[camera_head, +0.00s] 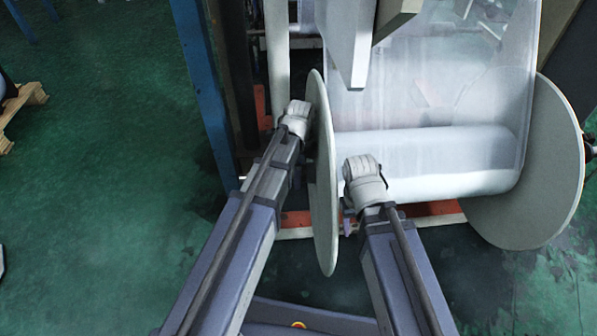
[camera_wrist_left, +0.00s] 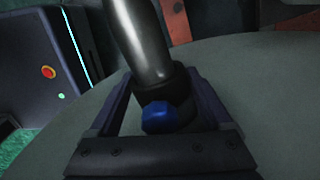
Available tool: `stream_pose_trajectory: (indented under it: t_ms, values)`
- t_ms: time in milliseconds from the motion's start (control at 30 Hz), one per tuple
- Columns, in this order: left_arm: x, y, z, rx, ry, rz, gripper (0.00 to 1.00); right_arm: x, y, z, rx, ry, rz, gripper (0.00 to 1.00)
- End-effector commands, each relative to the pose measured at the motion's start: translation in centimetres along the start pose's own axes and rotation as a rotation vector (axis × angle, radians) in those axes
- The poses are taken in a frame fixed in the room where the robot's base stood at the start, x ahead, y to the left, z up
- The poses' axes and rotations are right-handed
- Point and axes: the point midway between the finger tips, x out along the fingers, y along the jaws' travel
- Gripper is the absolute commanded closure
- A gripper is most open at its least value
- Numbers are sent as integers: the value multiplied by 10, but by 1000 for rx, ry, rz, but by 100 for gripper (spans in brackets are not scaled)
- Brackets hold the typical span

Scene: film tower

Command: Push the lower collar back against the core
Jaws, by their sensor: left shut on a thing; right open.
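In the left wrist view, a black collar (camera_wrist_left: 178,88) with a blue knob (camera_wrist_left: 158,118) sits on a bright metal shaft (camera_wrist_left: 143,40). My left gripper (camera_wrist_left: 163,98) is shut on this collar, one finger on each side, in front of a grey disc (camera_wrist_left: 265,100). In the head view that disc (camera_head: 322,200) stands at the left end of the film roll (camera_head: 430,155). My left wrist is on its left side; the jaws and collar are hidden there. My right gripper (camera_head: 347,220) is open, low on the disc's right side, partly hidden. The core inside the roll is not visible.
A second grey disc (camera_head: 545,170) stands at the roll's right end. Film (camera_head: 440,80) rises from the roll. A blue post (camera_head: 195,70) and an orange-red frame (camera_head: 435,209) are close by.

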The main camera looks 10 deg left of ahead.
Motion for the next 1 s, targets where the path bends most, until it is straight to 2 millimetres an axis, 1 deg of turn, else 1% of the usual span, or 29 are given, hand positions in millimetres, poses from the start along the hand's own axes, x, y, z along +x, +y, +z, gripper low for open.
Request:
stream_pose_trajectory:
  t_ms: [33,200,233,367,400,733,867,1000]
  values:
    - [0,-2,-7,10,10,-3,100,0,0,0,0,0,0,50]
    - [0,-4,-11,12,12,-4,100,0,0,0,0,0,0,50]
    - [0,-4,-11,12,12,-4,16,0,0,0,0,0,0,50]
    - [0,-5,-11,12,12,-5,1,0,0,0,0,0,0,50]
    - [0,-5,-11,12,12,-5,0,0,0,0,0,0,0,50]
    - [-3,-6,-11,12,12,-6,0,-3,0,0,0,0,0,50]
    - [-11,-6,-10,11,12,-6,0,-11,1,1,2,-1,1,50]
    - [-26,-6,-9,10,11,-6,0,-26,3,2,4,-1,2,50]
